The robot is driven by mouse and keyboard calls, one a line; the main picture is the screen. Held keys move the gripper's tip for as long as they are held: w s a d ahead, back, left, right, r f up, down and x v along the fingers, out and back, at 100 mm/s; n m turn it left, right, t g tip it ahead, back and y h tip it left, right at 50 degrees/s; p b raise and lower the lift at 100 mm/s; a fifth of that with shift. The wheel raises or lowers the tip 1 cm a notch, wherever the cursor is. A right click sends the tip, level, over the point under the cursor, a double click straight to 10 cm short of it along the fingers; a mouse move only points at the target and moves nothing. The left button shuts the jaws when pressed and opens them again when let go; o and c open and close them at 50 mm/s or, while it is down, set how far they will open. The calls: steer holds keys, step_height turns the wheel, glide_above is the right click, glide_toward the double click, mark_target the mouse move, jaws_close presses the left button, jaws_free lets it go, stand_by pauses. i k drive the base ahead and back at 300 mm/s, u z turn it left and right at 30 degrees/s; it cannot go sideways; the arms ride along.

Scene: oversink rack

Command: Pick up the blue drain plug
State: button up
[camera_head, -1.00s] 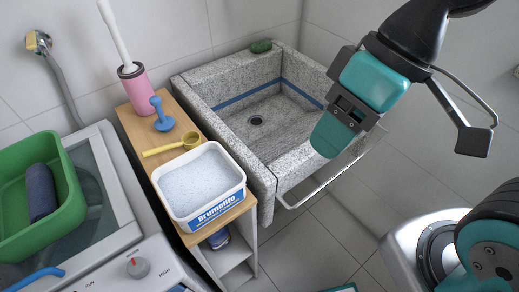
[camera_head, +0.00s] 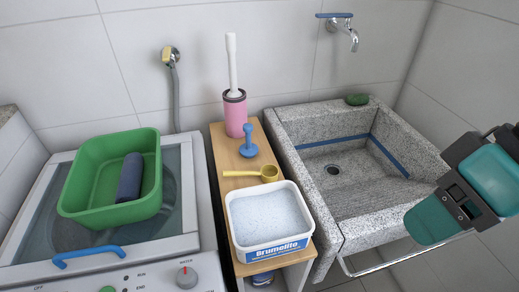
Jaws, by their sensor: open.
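The blue drain plug (camera_head: 248,141) stands on the narrow wooden shelf top (camera_head: 226,183), with a round knob on a short stem and a wide base. It is between the pink brush holder and the yellow scoop. My gripper (camera_head: 432,222) is at the right of the view, in front of the sink's right side, well apart from the plug. It is empty as far as I can see; its fingertips overlap in this view.
A yellow scoop (camera_head: 264,173) and a white tub of powder (camera_head: 268,219) are in front of the plug. A pink brush holder (camera_head: 235,114) with a tall white handle stands behind it. The stone sink (camera_head: 310,190) is right; a washer with a green basin (camera_head: 110,180) is left.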

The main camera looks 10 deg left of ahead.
mark_target(248, 150)
steer(key=u, duration=0.45)
steer(key=i, duration=0.15)
steer(key=u, duration=0.4)
